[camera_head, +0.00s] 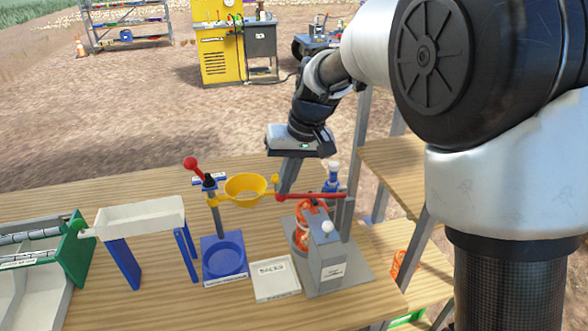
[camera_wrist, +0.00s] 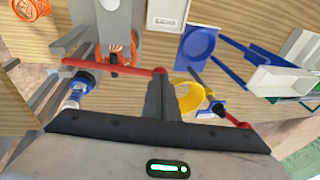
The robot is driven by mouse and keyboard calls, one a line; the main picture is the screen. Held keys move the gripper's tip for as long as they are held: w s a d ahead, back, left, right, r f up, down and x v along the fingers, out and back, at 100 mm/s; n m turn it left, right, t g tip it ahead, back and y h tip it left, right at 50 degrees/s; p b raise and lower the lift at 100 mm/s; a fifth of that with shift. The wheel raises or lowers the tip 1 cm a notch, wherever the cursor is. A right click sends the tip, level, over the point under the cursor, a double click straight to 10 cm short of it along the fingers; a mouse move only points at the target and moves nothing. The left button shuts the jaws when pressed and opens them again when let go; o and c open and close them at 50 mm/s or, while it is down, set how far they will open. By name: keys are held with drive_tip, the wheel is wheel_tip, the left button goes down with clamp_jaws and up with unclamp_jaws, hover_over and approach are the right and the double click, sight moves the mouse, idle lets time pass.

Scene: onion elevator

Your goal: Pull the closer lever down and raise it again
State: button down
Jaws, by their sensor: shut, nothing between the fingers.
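The closer's red lever (camera_head: 318,196) runs nearly level from a grey post to a red ball end at its left. The grey closer machine (camera_head: 332,262) stands below it with a white knob on top. In the wrist view the lever (camera_wrist: 115,67) lies across the picture, with its ball by my fingertips. My gripper (camera_head: 284,190) is shut and empty, pointing down at the lever's ball end. It also shows in the wrist view (camera_wrist: 161,82). I cannot tell whether the fingers touch the ball.
A yellow funnel ring (camera_head: 244,189) on a blue stand (camera_head: 223,262) with another red-balled lever (camera_head: 194,166) is close on the left. A white sacks tray (camera_head: 274,278) lies in front. Orange netting (camera_head: 301,228) hangs behind the closer. Bare table lies at the front.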

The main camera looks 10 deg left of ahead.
drive_tip(key=shift+t+h, duration=0.3)
drive_tip(key=shift+h, duration=0.3)
drive_tip(key=f, duration=0.1)
drive_tip(key=a+f, duration=0.1)
drive_tip(key=f, duration=0.2)
drive_tip(key=shift+s+a+b, duration=0.2)
drive_tip(key=shift+s+b, duration=0.05)
drive_tip(key=shift+b, duration=0.05)
drive_tip(key=shift+r, duration=0.15)
drive_tip(key=shift+r+p, duration=0.35)
drive_tip(key=shift+p, duration=0.05)
drive_tip(key=a+p+v, duration=0.2)
drive_tip(key=p+v, duration=0.1)
drive_tip(key=v, duration=1)
drive_tip(key=shift+s+d, duration=0.4)
drive_tip(key=shift+d, duration=0.05)
drive_tip(key=shift+r, duration=0.1)
